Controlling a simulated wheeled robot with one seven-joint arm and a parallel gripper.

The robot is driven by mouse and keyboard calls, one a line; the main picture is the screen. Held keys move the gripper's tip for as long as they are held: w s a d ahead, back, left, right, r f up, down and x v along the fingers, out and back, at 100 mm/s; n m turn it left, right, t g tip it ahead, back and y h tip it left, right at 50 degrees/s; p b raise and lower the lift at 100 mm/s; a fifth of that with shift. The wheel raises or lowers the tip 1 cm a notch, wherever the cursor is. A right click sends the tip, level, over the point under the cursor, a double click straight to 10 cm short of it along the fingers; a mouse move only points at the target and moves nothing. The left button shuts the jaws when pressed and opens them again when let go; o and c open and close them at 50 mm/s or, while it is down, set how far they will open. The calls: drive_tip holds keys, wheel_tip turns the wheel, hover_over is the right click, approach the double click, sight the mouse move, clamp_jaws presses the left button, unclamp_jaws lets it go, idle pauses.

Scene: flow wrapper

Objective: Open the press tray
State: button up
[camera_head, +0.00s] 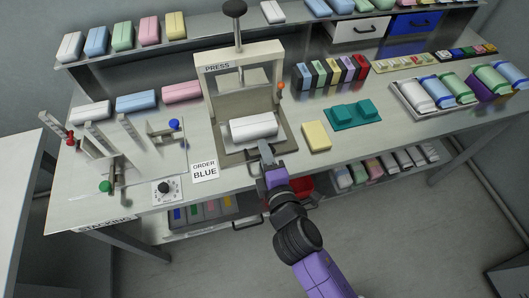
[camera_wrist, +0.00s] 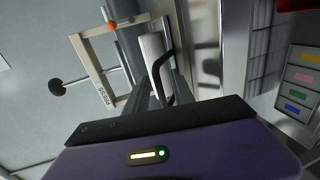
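The press (camera_head: 240,85) stands at the middle of the bench, with a lever and ball knob on top. Its tray (camera_head: 226,158) lies in the base, and a white pack (camera_head: 253,127) rests there under the frame. My gripper (camera_head: 265,150) is low at the tray's front edge. In the wrist view a dark looped handle (camera_wrist: 158,75) on the tray front lies just ahead of my gripper (camera_wrist: 163,95). The fingers look apart, with the handle near or between them. Contact with the handle cannot be told.
A yellow block (camera_head: 316,136) and a teal mould (camera_head: 353,114) lie right of the press. The floor in front is clear.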

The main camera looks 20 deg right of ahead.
drive_tip(key=b+v, duration=0.1)
drive_tip(key=v, duration=0.6)
drive_tip(key=shift+s, duration=0.4)
drive_tip(key=shift+r, duration=0.1)
drive_tip(key=s+d+r+m, duration=0.2)
drive_tip(key=s+d+m, duration=0.1)
drive_tip(key=s+m, duration=0.3)
drive_tip(key=s+d+r+m, duration=0.2)
drive_tip(key=s+m, duration=0.4)
drive_tip(key=s, duration=0.5)
drive_tip(key=s+d+r+m, duration=0.2)
drive_tip(key=s+d+m, duration=0.2)
drive_tip(key=s, duration=0.5)
drive_tip(key=shift+s+d+r+m+g, duration=0.15)
drive_tip(key=shift+s+r+m+g, duration=0.2)
drive_tip(key=shift+m, duration=0.65)
